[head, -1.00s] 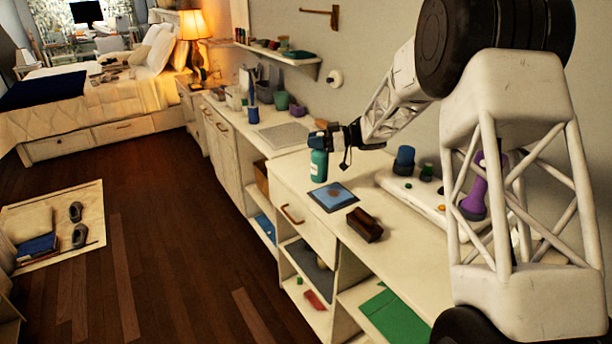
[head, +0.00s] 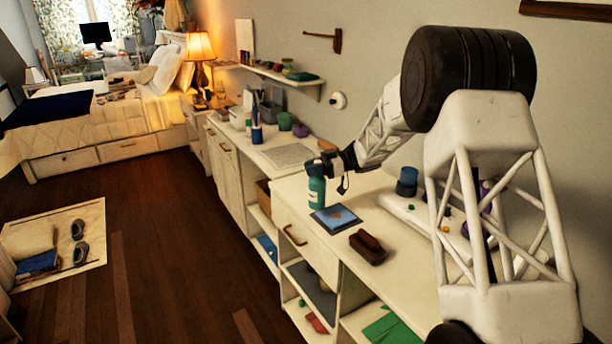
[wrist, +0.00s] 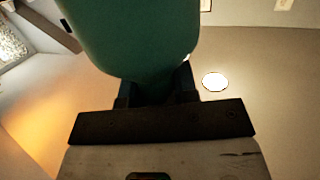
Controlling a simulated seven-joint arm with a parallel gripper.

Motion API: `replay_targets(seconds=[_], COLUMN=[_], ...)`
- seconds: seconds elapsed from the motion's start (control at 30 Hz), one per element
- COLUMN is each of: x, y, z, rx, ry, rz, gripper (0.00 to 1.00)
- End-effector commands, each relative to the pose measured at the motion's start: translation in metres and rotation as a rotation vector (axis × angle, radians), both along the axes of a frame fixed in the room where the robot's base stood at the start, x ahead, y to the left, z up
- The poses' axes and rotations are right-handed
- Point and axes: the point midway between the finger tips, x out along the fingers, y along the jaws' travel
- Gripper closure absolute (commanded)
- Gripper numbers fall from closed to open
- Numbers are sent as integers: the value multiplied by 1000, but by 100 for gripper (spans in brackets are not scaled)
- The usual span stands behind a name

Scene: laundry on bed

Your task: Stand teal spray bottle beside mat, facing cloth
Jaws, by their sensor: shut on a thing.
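The teal spray bottle (head: 316,190) is upright in my gripper (head: 328,164), at the near end of the counter. My gripper is shut around its upper part. I cannot tell whether its base touches the counter. In the wrist view the teal bottle body (wrist: 140,40) fills the top, between the dark fingers (wrist: 155,90). A small blue mat with a dark border (head: 322,222) lies just in front and to the right of the bottle. The bottle's facing is unclear.
A dark brown block-like object (head: 368,247) lies right of the mat. A white tray (head: 400,205) with small items and a dark blue container (head: 407,181) stands near the wall. A grey flat mat (head: 288,156) lies farther back. The counter's front edge is close to the bottle.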

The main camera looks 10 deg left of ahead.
Motion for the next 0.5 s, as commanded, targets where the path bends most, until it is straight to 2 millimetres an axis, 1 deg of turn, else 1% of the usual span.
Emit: replay_targets(seconds=[0.5], x=[53], y=[23], z=[-5], rx=[1], ry=[-2], rz=[-1], gripper=[100])
